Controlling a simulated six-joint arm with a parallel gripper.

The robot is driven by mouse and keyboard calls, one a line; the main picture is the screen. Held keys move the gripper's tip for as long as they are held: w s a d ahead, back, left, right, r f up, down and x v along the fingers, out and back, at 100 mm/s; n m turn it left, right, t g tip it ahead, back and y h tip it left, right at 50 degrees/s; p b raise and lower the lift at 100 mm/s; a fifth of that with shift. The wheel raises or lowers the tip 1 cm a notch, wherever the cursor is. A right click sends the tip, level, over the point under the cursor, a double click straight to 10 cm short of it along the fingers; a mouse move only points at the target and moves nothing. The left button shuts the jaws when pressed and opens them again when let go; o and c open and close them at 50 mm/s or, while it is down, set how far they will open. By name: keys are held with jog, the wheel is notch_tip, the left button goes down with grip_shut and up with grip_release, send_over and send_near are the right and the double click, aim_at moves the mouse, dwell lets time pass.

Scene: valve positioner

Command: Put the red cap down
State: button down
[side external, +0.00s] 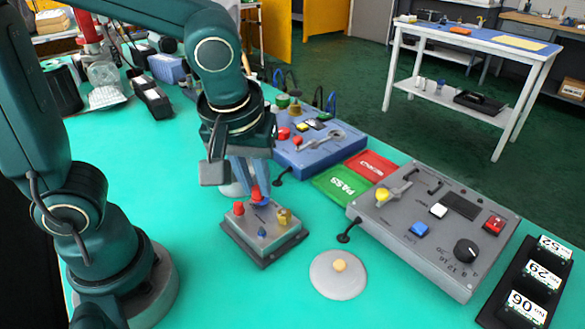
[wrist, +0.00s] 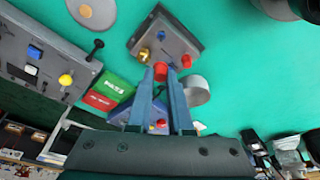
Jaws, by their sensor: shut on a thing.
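My gripper (side external: 255,184) is shut on a red cap (side external: 256,195), which shows below the fingertips in the side view. In the wrist view the cap (wrist: 160,71) sits between the tips of my gripper (wrist: 166,76). The cap is over the rear corner of a small grey valve box (side external: 263,250); I cannot tell whether it touches the box. The box has a second red cap (side external: 239,208), a blue piece (side external: 262,232) and a brass fitting (side external: 284,217) on top. The box also shows in the wrist view (wrist: 168,38).
A grey control panel (side external: 440,235), a blue box (side external: 308,152), a green PASS pad (side external: 338,187) and a red pad (side external: 372,164) stand behind and right. The green table is clear in front.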

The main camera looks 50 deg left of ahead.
jog(key=w+a+r+n+g+y, duration=0.1)
jog(key=w+a+n+g, duration=0.15)
jog(key=a+n, duration=0.55)
jog(key=w+a+n+g, duration=0.2)
jog(key=w+a+n, duration=0.1)
jog(key=a+n, duration=0.5)
jog(key=shift+m+t, duration=0.25)
jog(key=shift+m, duration=0.45)
jog(key=shift+w+d+f+x, duration=0.1)
jog(key=shift+w+d+x, duration=0.15)
jog(key=shift+x, duration=1.5)
jog(key=shift+w+d+f+x, duration=0.1)
jog(key=shift+w+d+x, duration=0.2)
jog(key=shift+x, duration=1.4)
jog(key=shift+w+d+f+x, duration=0.1)
jog(key=shift+w+d+x, duration=0.15)
jog(key=shift+x, duration=1.5)
jog(key=c, duration=0.8)
grip_release()
jog(key=shift+o, duration=0.2)
jog(key=shift+r, duration=0.1)
notch_tip(320, 180, up, 7)
